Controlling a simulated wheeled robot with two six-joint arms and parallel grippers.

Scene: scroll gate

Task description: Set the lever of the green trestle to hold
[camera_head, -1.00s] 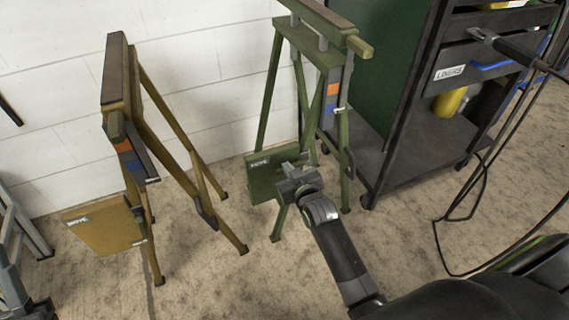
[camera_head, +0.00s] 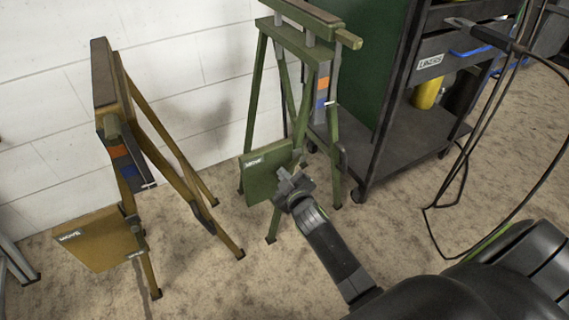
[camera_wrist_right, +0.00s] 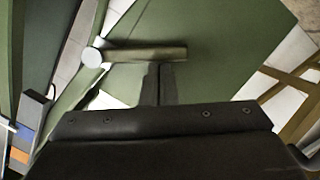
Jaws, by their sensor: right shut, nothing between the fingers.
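The green trestle (camera_head: 256,95) stands against the wall in the head view. A green plate (camera_head: 262,180) marked MOVE sits low between its legs. A strip with an orange and a blue patch (camera_head: 322,97) is on its upright, with a small white pointer near the blue patch. My right gripper (camera_head: 286,178) is shut and empty at the plate's right side. In the right wrist view, my shut fingers (camera_wrist_right: 158,84) point at a green bar (camera_wrist_right: 148,53) with a pale round end, in front of the plate (camera_wrist_right: 215,45). Contact with the bar is unclear. My left gripper is out of view.
A yellow-brown trestle (camera_head: 181,165) with its own MOVE plate (camera_head: 100,243) stands to the left. A dark cart (camera_head: 385,150) with a LINERS drawer stands close on the right, with cables hanging near it. Carpet is free in front.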

